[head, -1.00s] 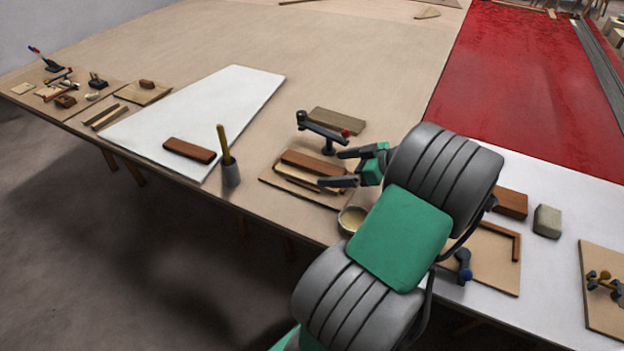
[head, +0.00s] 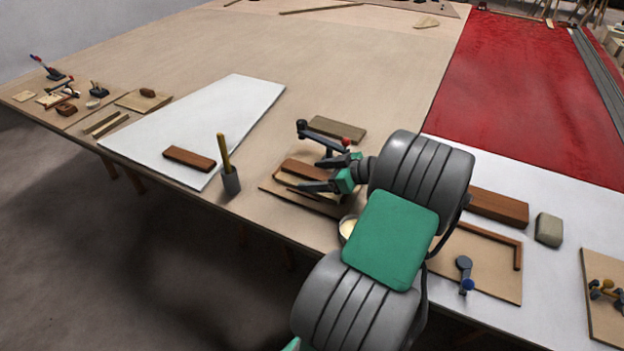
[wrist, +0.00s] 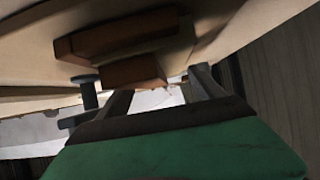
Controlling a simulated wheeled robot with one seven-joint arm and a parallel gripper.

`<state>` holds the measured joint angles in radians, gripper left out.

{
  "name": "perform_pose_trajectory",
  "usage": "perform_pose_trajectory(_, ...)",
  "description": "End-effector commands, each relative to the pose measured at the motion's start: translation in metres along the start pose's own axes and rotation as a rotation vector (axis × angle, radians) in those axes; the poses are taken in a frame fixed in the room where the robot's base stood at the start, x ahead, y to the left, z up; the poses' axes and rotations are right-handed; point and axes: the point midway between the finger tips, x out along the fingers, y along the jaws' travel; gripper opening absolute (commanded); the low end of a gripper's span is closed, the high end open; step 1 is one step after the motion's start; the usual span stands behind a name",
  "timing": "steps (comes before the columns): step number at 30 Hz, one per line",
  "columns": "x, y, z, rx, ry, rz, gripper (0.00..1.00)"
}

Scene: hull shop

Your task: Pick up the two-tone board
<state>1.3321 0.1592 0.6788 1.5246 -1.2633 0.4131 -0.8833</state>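The two-tone board (head: 303,169), reddish-brown with a cream part along its near side, lies on a thin brown base board near the front of the table. My gripper (head: 314,174) is low at the board's right end, its two fingers spread apart. The fingers and hand hide part of that end, so I cannot tell whether they touch it. The wrist view shows both fingers apart, with my gripper (wrist: 160,88) pointing toward reddish-brown wooden pieces (wrist: 132,70). Which of these belongs to the two-tone board is unclear there.
A clamp-like tool (head: 318,137) and a grey-brown block (head: 338,128) stand just behind. A cup with a stick (head: 231,182) is left, a pale bowl (head: 348,228) close in front. A long reddish-brown block (head: 497,207) lies right. The far table middle is clear.

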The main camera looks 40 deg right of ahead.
Motion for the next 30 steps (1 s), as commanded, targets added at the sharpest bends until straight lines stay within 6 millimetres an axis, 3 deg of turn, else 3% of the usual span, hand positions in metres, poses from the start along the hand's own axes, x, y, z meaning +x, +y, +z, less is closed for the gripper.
perform_pose_trajectory(21,-0.0002,0.0,-0.0001,0.0,0.0,0.0,0.18)
perform_pose_trajectory(30,-0.0019,0.0004,-0.0033,-0.002,0.0,0.001,0.17)
